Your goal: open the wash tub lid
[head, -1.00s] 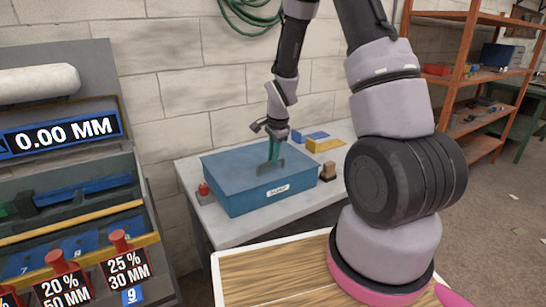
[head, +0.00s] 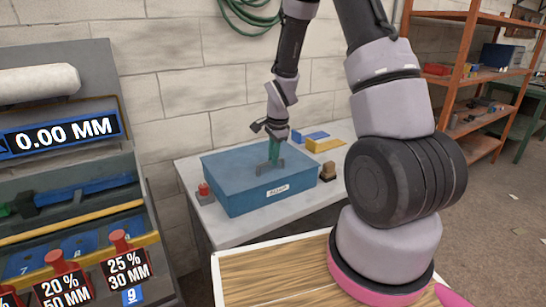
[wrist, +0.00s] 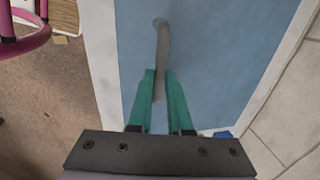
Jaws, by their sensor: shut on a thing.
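The wash tub (head: 245,198) is a blue box with a small white label on its front, standing on a pale bench in the head view. Its flat blue lid (head: 228,163) lies level and looks closed. A grey bar handle (head: 262,168) stands on the lid; it also shows in the wrist view (wrist: 161,45). My gripper (head: 273,160) points down from above, its green fingers on either side of the handle, shut on it.
A red button on a grey base (head: 204,193) sits left of the tub. A wooden block (head: 328,171) and yellow and blue boxes (head: 324,144) sit to its right. A block wall (head: 185,95) rises behind the bench. An orange shelf (head: 465,100) stands farther right.

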